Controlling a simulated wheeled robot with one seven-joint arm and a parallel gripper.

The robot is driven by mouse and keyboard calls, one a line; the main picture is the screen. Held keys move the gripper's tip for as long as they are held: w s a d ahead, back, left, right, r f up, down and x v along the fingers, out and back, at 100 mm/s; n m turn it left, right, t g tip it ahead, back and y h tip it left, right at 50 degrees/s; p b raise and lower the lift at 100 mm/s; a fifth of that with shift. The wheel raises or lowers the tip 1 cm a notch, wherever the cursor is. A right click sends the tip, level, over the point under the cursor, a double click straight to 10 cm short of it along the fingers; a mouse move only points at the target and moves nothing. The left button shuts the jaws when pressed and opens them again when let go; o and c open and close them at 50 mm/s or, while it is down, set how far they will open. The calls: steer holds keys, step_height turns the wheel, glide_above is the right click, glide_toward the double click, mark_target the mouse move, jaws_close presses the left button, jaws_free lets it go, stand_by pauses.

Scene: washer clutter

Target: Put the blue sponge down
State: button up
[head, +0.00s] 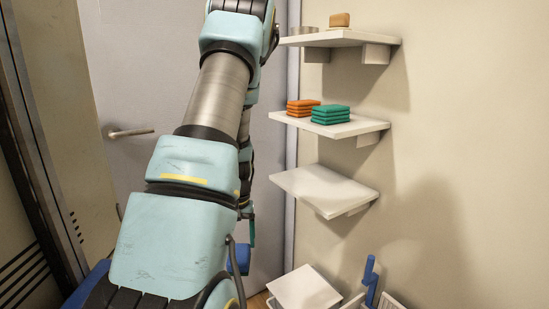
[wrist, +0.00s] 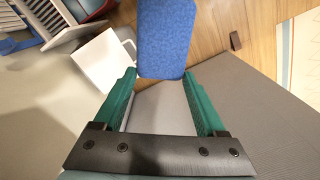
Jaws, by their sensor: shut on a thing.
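The blue sponge (wrist: 165,38) is between the green fingertips of my gripper (wrist: 160,77) in the wrist view. My gripper is shut on its near end, and the rest sticks out beyond the fingers. In the head view a small part of the sponge (head: 238,259) shows low behind my arm, below the green finger (head: 251,227). My arm hides most of the gripper there. The sponge hangs in the air, to the left of the shelves and lower than the bottom shelf.
The bottom white shelf (head: 325,187) is bare. The middle shelf (head: 345,130) holds an orange stack (head: 302,107) and a green stack (head: 330,115). The top shelf (head: 330,40) holds a brown block (head: 340,20). A white box (head: 303,288) and a blue-handled item (head: 370,278) stand below.

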mark_target(239, 253)
step_height(239, 253, up, 3)
steer(key=shift+w+p, duration=0.15)
steer(key=shift+p, duration=0.95)
steer(key=s+f, duration=0.1)
steer(key=f, duration=0.1)
steer(key=s+f, duration=0.3)
steer(key=f, duration=0.1)
steer(key=shift+s, duration=0.35)
